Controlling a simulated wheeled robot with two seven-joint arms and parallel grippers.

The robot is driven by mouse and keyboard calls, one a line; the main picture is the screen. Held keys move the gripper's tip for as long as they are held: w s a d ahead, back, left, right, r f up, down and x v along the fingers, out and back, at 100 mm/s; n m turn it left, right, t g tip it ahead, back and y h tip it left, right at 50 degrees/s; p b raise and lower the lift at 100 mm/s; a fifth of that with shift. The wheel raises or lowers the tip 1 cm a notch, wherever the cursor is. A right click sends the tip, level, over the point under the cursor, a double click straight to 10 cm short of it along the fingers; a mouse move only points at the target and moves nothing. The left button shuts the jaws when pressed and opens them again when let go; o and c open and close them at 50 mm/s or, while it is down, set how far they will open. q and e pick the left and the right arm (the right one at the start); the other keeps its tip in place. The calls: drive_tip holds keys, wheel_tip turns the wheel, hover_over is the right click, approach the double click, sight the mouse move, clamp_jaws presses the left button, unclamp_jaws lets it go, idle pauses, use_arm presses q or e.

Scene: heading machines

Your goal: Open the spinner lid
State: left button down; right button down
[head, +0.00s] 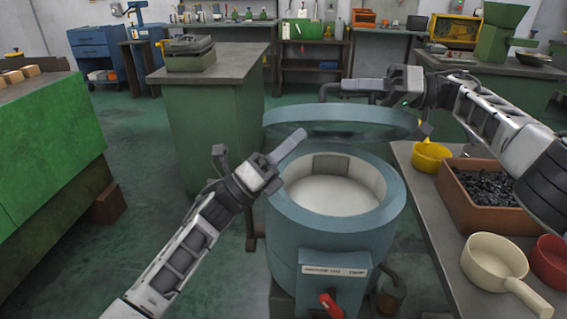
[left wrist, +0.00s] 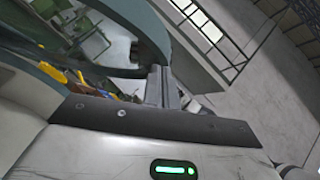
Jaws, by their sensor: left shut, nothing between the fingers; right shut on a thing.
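The spinner (head: 330,255) is a blue-grey drum with a pale, empty-looking bowl (head: 325,190) inside. Its round lid (head: 345,122) is raised above the opening, leaving a clear gap at the front. My right gripper (head: 392,86) is shut on the dark lid handle (head: 335,88) above the lid; its fingertips are hard to make out. My left gripper (head: 297,138) is shut and empty at the left edge of the lid, over the drum's rim. Its closed fingers (left wrist: 162,88) also show in the left wrist view, near a blue-grey curved rim (left wrist: 150,35). I cannot tell whether they touch.
A bench (head: 440,240) at right holds a yellow pan (head: 430,157), a brown bin of dark pieces (head: 485,187), a cream pan (head: 493,260) and a red pan (head: 552,262). Green cabinets (head: 215,130) stand at left and behind. A red lever (head: 331,305) sits on the drum's front.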

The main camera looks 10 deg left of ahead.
use_arm(q)
drive_tip(key=shift+w+r, duration=0.3)
drive_tip(key=shift+r, duration=0.1)
